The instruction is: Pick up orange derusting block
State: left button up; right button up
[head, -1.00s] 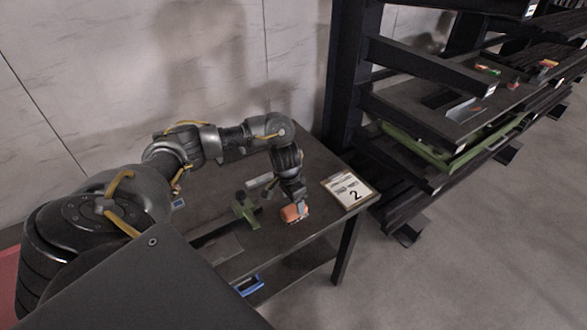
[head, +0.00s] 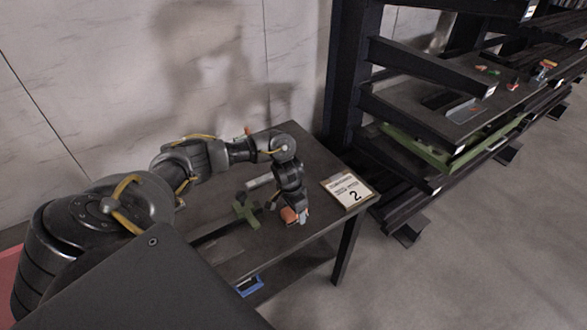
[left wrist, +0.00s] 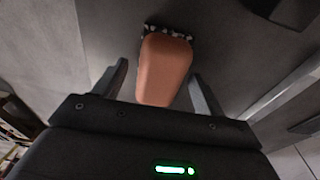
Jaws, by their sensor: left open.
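The orange derusting block (head: 288,215) lies on the dark table (head: 262,238), near its front right part. In the left wrist view the block (left wrist: 164,70) shows as an orange, rounded body with a dark, speckled strip at its far end. My left gripper (head: 297,214) is low over the table at the block and partly hides it in the head view. In the left wrist view its two fingers (left wrist: 158,85) are apart, one on each side of the block's near part, with gaps on both sides. My right gripper is not in view.
A green part (head: 246,208) and a light grey bar (head: 259,181) are on the table left of the block. A blue item (head: 249,286) is below the tabletop. A dark rack (head: 430,110) stands right.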

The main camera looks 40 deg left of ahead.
pick_arm(q)
jog(key=shift+f, duration=0.2)
dwell(0.3)
jog(key=shift+c, duration=0.3)
jog(key=c, duration=0.9)
